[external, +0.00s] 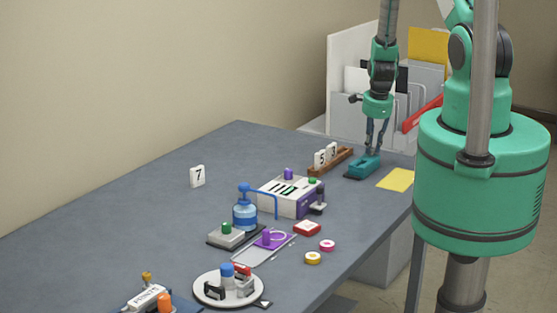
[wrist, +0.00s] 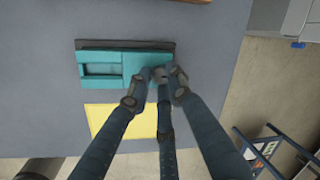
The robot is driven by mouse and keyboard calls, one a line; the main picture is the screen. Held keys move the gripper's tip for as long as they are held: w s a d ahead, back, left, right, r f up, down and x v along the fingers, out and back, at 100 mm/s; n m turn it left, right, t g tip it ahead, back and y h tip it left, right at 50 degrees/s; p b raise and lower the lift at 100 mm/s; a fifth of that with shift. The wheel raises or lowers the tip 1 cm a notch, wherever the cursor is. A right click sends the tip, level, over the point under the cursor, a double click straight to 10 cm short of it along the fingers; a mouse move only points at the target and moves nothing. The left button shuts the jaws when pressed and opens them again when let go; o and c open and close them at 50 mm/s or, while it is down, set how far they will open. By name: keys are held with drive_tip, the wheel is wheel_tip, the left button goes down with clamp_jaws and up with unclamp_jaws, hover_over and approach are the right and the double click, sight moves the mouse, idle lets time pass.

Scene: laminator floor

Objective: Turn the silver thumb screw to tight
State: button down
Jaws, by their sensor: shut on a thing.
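A teal device (external: 359,169) on a dark base sits near the far right end of the table. It also shows in the wrist view (wrist: 101,57), with a recessed slot at its left. My gripper (external: 374,150) points down over the device's right part. In the wrist view my gripper (wrist: 161,79) has its fingertips close together at the device's right end, shut on a small grey part, the silver thumb screw (wrist: 159,73). The fingers mostly hide the screw, and I cannot tell how far it is turned.
A yellow sheet (external: 397,180) lies beside the device, near the table's edge. A wooden rack (external: 330,163) with number tiles stands to the left. A white and purple box (external: 290,198) and several small objects are nearer. The table's left part is mostly clear.

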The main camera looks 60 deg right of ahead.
drive_tip(key=c, duration=1.6)
unclamp_jaws()
drive_tip(key=shift+o, duration=0.2)
drive_tip(key=v, duration=1.2)
drive_tip(key=shift+w+r, duration=0.1)
